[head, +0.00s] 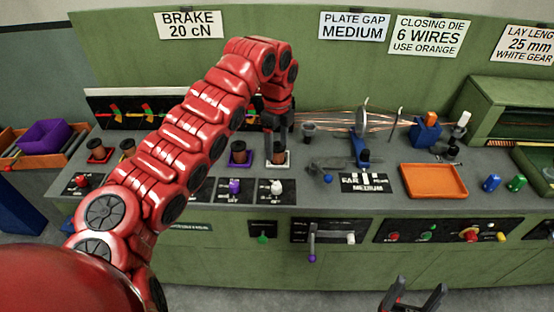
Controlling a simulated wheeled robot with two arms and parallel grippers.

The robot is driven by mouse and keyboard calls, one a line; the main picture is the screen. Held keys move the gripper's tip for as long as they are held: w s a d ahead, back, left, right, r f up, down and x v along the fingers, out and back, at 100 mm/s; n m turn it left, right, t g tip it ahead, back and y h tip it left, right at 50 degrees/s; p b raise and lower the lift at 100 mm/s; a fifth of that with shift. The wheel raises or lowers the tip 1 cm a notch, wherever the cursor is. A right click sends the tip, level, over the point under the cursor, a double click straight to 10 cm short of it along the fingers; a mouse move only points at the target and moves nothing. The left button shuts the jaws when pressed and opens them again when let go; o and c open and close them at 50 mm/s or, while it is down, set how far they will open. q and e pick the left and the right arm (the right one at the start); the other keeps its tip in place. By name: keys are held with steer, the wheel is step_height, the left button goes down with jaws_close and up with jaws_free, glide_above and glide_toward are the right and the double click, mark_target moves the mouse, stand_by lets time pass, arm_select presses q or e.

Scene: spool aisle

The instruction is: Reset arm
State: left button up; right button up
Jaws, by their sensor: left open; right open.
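My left arm is red and reaches across the bench from the lower left. Its dark gripper (278,148) points down at a copper-coloured spool (279,157) on a white base. The jaws are open, at the spool's top; I cannot tell whether they touch it. My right gripper (414,298) is at the bottom edge of the picture, in front of the green cabinet. Its two dark fingers stand apart and nothing is between them. The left arm hides part of the bench and its row of spools.
Other spools stand at left (97,148) and beside the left gripper (239,153). Copper wires run right past a blue stand (359,150). An orange tray (433,181) lies right of it, with blue (491,183) and green (517,184) pieces nearby. Levers and knobs line the front panel.

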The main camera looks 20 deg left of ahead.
arm_select(q)
steer(key=shift+r, duration=0.4)
